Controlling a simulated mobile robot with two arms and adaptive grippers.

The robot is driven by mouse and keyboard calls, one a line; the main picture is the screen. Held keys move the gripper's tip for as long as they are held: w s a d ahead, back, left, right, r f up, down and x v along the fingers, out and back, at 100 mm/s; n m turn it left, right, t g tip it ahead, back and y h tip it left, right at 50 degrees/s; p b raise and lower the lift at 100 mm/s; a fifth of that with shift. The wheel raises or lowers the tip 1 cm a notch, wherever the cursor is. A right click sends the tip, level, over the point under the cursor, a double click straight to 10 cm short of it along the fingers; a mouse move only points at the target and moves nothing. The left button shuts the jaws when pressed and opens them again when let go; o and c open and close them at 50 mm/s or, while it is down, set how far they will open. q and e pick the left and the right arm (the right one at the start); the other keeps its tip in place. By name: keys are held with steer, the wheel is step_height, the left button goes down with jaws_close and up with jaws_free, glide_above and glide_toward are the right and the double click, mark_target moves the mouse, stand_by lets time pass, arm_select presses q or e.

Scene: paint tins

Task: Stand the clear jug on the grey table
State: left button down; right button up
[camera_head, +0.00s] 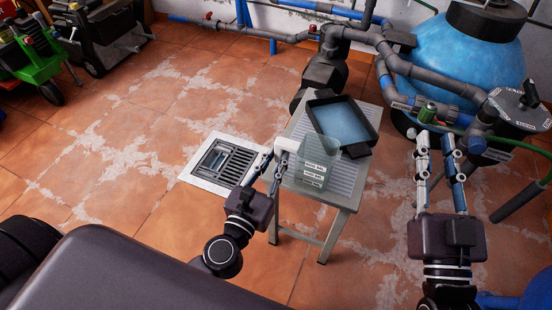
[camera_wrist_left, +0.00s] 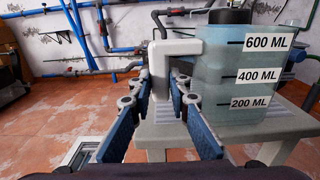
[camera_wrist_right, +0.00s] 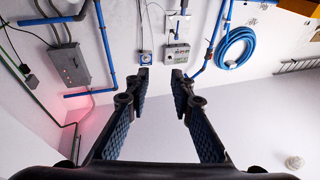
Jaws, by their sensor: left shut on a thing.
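The clear jug (camera_head: 318,165) is upright at the near left part of the grey table (camera_head: 342,196). It has 200, 400 and 600 ML labels, seen large in the left wrist view (camera_wrist_left: 258,98), and looks filled with pale liquid. I cannot tell whether its base touches the tabletop. My left gripper (camera_head: 273,158) is shut on the jug's pale handle (camera_wrist_left: 172,48), on the jug's left side. My right gripper (camera_head: 435,142) is open and empty, right of the table; its fingers show apart in the right wrist view (camera_wrist_right: 160,78).
A black tray (camera_head: 367,150) with blue liquid is behind the jug at the table's far end. A floor drain (camera_head: 222,160) lies left of the table. A blue tank (camera_head: 450,65) and pipes stand behind at right. Open tiled floor spreads left.

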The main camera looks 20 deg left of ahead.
steer(key=shift+r, duration=0.2)
arm_select(q)
steer(key=shift+f, duration=0.1)
steer(key=c, duration=1.8)
jaws_free()
arm_select(e)
steer(key=shift+s+r+t, duration=0.15)
steer(key=shift+r+t, duration=0.15)
steer(key=shift+r, duration=0.05)
steer(key=shift+f, duration=0.1)
